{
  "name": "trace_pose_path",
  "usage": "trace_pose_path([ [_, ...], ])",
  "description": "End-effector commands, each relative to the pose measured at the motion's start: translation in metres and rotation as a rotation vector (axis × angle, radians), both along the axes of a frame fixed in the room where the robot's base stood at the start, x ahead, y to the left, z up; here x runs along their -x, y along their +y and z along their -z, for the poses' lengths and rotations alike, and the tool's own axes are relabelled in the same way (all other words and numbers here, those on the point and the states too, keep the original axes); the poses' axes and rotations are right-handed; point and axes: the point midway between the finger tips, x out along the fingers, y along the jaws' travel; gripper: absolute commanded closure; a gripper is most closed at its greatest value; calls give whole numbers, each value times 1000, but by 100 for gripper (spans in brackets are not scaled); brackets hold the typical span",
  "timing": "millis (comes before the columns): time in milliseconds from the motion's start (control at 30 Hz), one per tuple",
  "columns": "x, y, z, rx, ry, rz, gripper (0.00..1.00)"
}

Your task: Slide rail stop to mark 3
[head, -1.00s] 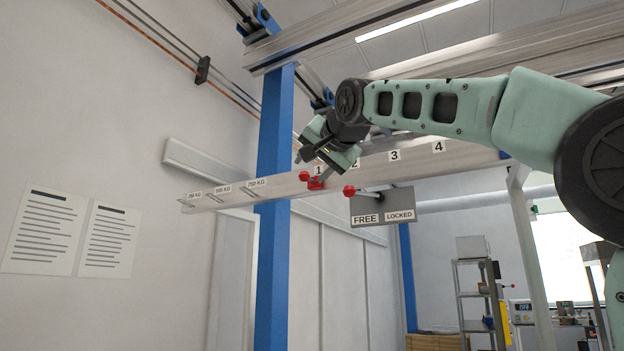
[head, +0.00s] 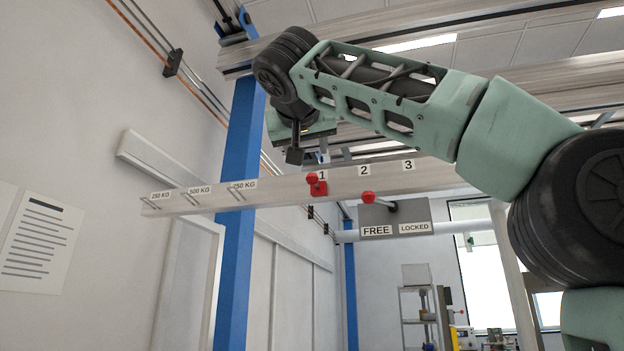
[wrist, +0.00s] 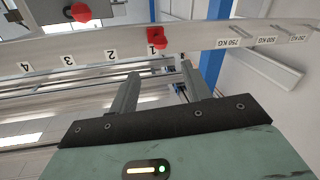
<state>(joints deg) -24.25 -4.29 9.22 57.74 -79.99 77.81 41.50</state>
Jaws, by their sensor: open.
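The rail stop (head: 320,188) is a small red block with a red ball knob on the pale rail (head: 270,193), at mark 1 (head: 323,175). Mark 3 (head: 408,165) is farther right along the rail, past mark 2 (head: 363,170). In the wrist view, the stop (wrist: 157,38) appears upside down, beyond and between my fingertips. My gripper (head: 295,152) is open and empty, above and slightly left of the stop and apart from it. Both fingers of the gripper (wrist: 165,80) show in the wrist view.
A red-knobbed lever (head: 368,197) stands over the FREE side of a grey FREE/LOCKED plate (head: 415,212) below the rail. A blue post (head: 235,220) stands left of the stop. Weight labels, such as 750 KG (head: 244,185), line the rail's left part.

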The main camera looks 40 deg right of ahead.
Motion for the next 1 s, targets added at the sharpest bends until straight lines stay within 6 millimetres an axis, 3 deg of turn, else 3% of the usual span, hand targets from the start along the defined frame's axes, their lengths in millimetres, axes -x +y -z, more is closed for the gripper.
trace_pose_path([
  [600,-94,-81,-3,0,3,1,52],
  [1000,-110,-95,0,-1,1,-1,52],
])
